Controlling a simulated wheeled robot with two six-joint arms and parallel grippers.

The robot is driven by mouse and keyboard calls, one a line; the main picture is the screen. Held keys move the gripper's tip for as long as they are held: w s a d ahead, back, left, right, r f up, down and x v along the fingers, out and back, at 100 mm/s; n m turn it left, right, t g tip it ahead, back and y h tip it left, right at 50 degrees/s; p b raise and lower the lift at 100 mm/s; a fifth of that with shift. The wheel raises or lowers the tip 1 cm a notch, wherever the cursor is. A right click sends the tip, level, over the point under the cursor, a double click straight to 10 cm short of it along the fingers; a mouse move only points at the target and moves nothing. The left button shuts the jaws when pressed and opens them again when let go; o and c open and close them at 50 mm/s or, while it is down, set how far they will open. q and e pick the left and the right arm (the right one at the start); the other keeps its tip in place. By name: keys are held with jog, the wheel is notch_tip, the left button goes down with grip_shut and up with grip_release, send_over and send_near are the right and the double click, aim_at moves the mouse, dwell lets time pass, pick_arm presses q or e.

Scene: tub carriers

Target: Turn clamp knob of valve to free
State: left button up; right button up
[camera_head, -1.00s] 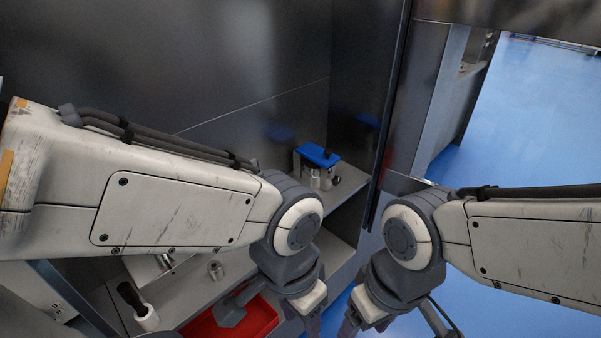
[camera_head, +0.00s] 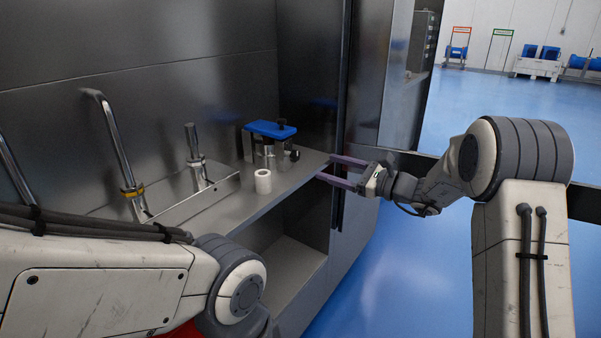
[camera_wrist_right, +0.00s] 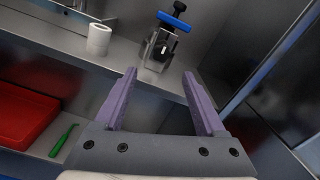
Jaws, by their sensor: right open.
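The valve (camera_head: 268,150) stands upright on the steel shelf near its right end, a metal body with a flat blue bar (camera_head: 270,130) on top. A black knob (camera_head: 294,155) shows at its right side. In the right wrist view the valve (camera_wrist_right: 158,48) is straight ahead beyond the fingertips, with a black knob (camera_wrist_right: 180,6) above the blue bar. My right gripper (camera_head: 326,168) is open and empty, at the shelf's right end, pointing left and apart from the valve. My left arm is at the lower left; its gripper is out of the frame.
A white hollow cylinder (camera_head: 263,182) stands on the shelf (camera_head: 232,212) left of the valve. Bent metal pipes (camera_head: 113,140) and an upright handle (camera_head: 194,150) are further left. A cabinet side panel (camera_head: 368,75) rises by my right gripper. Below are a red tray (camera_wrist_right: 22,108) and a green tool (camera_wrist_right: 64,140).

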aim_at(297, 157)
jog(key=x, duration=1)
jog(key=shift+w, duration=0.15)
grip_shut()
